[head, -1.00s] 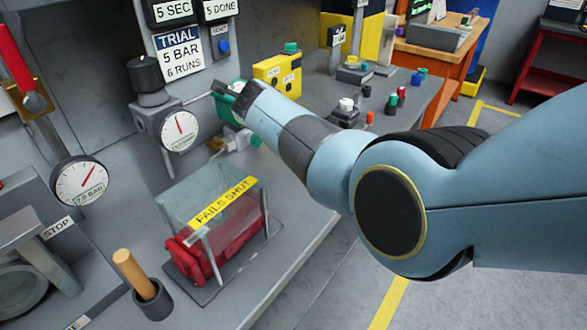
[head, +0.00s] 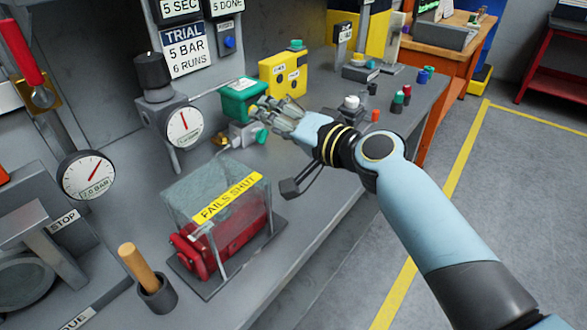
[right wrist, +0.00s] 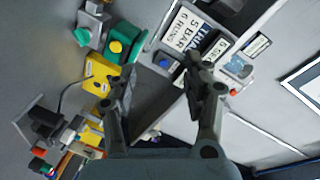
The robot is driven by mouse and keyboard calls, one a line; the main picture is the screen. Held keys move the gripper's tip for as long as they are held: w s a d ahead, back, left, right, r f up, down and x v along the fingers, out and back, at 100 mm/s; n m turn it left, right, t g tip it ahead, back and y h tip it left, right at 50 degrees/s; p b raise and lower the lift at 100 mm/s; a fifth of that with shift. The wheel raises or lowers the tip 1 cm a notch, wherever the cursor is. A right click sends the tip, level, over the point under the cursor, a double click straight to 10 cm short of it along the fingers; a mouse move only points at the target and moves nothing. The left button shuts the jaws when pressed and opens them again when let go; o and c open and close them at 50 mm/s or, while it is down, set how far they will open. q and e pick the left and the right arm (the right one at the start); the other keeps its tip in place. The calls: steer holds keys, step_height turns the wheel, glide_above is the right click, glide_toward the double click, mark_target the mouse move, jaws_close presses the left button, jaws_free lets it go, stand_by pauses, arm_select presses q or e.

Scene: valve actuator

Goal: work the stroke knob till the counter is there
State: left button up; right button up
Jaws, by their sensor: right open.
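The counter (head: 221,6) on the back wall reads "5 DONE". The trial sign (head: 185,48) reads "5 BAR, 6 RUNS". A green box (head: 240,99) stands at the back of the bench; the right wrist view shows a yellow round knob (right wrist: 115,46) on it. No label names it the stroke knob. My right gripper (head: 266,109) is open and empty just in front of the green box, partly covering it. In the right wrist view its fingers (right wrist: 160,70) are apart with nothing between them. I cannot tell whether it touches the box. My left gripper is out of view.
A yellow box (head: 283,75) stands right of the green one. The red actuator (head: 235,231) sits under a clear "FAILS SHUT" cover. A gauge regulator with a black knob (head: 152,70) is to the left. A blue button (head: 229,42) is beside the sign. Open floor lies right.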

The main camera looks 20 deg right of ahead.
steer(key=s+f+n+g, duration=0.4)
steer(key=s, duration=0.5)
steer(key=shift+d, duration=0.25)
steer(key=shift+s+f, duration=0.1)
